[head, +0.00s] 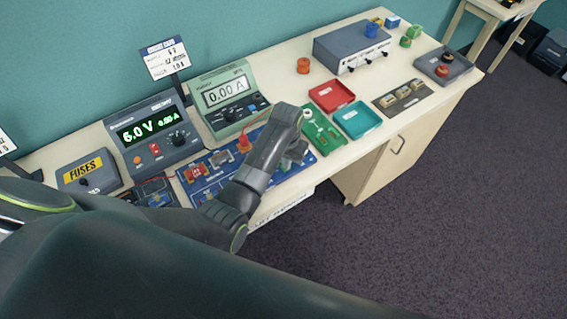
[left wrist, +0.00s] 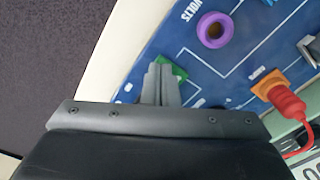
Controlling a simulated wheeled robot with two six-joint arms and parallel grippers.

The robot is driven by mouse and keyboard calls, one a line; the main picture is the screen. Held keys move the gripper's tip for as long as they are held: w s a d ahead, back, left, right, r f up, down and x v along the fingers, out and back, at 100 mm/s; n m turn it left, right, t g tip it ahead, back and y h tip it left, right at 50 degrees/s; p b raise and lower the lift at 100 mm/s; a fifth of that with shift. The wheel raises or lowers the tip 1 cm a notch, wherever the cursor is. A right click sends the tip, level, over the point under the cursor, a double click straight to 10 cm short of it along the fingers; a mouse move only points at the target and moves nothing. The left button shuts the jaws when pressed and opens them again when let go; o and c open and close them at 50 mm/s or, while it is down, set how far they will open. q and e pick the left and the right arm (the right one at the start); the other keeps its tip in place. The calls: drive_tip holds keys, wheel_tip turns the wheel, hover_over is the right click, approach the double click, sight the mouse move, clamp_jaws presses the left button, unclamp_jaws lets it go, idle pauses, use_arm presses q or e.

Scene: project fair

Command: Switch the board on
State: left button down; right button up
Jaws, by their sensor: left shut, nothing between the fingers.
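The blue board (head: 212,185) lies at the front of the bench, with white lines and several coloured parts on it. In the left wrist view the board (left wrist: 222,60) shows the word VOLTS, a purple ring (left wrist: 216,29) and an orange socket (left wrist: 268,84) with a red plug (left wrist: 286,100) in it. My left gripper (head: 294,154) is shut and empty over the board's right part. In the left wrist view its fingertips (left wrist: 161,72) are beside a green part (left wrist: 178,70) that they partly hide. I cannot tell whether they touch it. My right gripper is not in view.
A power supply (head: 172,140) reads 6.0 V and 0.00 A. A green meter (head: 244,115) reads 0.00 A. A fuses box (head: 88,175), a green board (head: 325,135), red (head: 331,95) and teal trays (head: 357,118) stand nearby. Floor in front of the bench is clear.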

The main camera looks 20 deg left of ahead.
use_arm(q)
drive_tip(key=shift+s+f, duration=0.1)
drive_tip(key=shift+f, duration=0.05)
wheel_tip(320, 180, up, 3)
drive_tip(key=shift+f+p, duration=0.2)
drive_tip(key=shift+p, duration=1)
drive_tip(key=shift+r, duration=2.25)
